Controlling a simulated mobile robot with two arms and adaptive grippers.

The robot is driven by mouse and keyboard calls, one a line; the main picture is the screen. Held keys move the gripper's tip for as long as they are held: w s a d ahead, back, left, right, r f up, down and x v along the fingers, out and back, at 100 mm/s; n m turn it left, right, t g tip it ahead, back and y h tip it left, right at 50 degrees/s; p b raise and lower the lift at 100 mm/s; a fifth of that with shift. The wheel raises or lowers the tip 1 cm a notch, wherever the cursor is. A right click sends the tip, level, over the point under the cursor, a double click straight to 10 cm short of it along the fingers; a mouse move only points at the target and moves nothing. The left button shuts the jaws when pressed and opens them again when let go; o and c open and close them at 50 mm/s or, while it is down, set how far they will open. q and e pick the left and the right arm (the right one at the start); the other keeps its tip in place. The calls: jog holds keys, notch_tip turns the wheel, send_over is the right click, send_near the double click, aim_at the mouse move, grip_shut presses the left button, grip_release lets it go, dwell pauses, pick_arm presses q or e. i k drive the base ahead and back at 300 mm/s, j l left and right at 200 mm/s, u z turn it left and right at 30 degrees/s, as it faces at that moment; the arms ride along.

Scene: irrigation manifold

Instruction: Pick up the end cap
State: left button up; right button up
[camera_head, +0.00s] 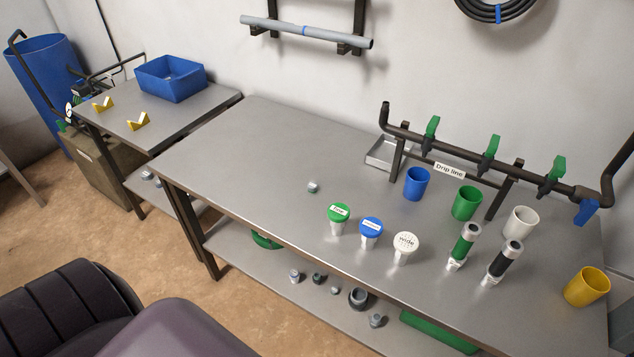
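A small grey cap-like piece (313,187), which looks like the end cap, lies alone on the bare middle of the long metal table (250,150). Its fine shape is too small to tell. Several other small grey and dark fittings (358,298) lie on the shelf under the table, and I cannot tell whether any of them is also a cap. Neither of my grippers shows in the head view. Only dark parts of my own body show at the bottom left.
Green (338,218), blue (371,231) and white (405,246) topped pieces stand right of the cap. Cups, two upright handled tools and the "Drip line" manifold (490,160) fill the table's right side. A blue bin (171,79) stands on the left table. The long table's left part is clear.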

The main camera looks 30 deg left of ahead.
aim_at(312, 186)
jog(key=i+j, duration=0.1)
jog(key=j, duration=0.25)
jog(key=i+j, duration=0.1)
jog(key=j, duration=0.2)
jog(key=i+j+u, duration=0.1)
jog(key=j, duration=0.25)
jog(key=i+j, duration=0.15)
jog(key=j, duration=0.15)
